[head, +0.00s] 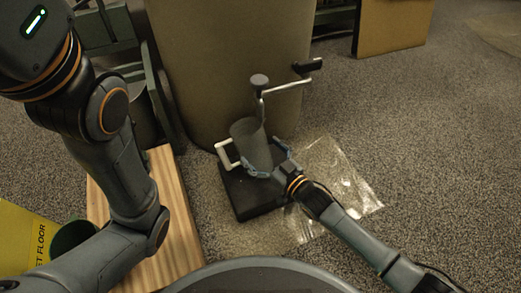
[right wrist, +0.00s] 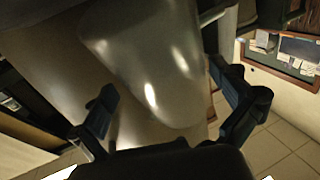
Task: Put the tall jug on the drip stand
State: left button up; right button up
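The tall jug (head: 252,140) is a dark grey cylinder with a pale loop handle on its left side. It stands upright at, or just above, a flat black square block (head: 247,200), which looks like the drip stand; contact between them is hidden. My right gripper (head: 268,158) has its fingers spread on either side of the jug's lower part. In the right wrist view a glossy grey body (right wrist: 150,65), seemingly the jug, lies between the fingers, with small gaps seeming to show beside it. My left arm is at the left; its gripper is out of view.
A large brown drum (head: 215,60) stands right behind the jug. A metal crank (head: 285,87) with a black grip rises beside it. A clear sheet (head: 335,175) lies on the carpet at right. A wooden board (head: 177,215) and yellow floor sign (head: 20,235) are at left.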

jog(key=shift+f, duration=0.35)
jog(key=shift+r+p, duration=0.55)
jog(key=shift+r, duration=0.1)
jog(key=p+v, duration=0.6)
jog(key=v, duration=0.6)
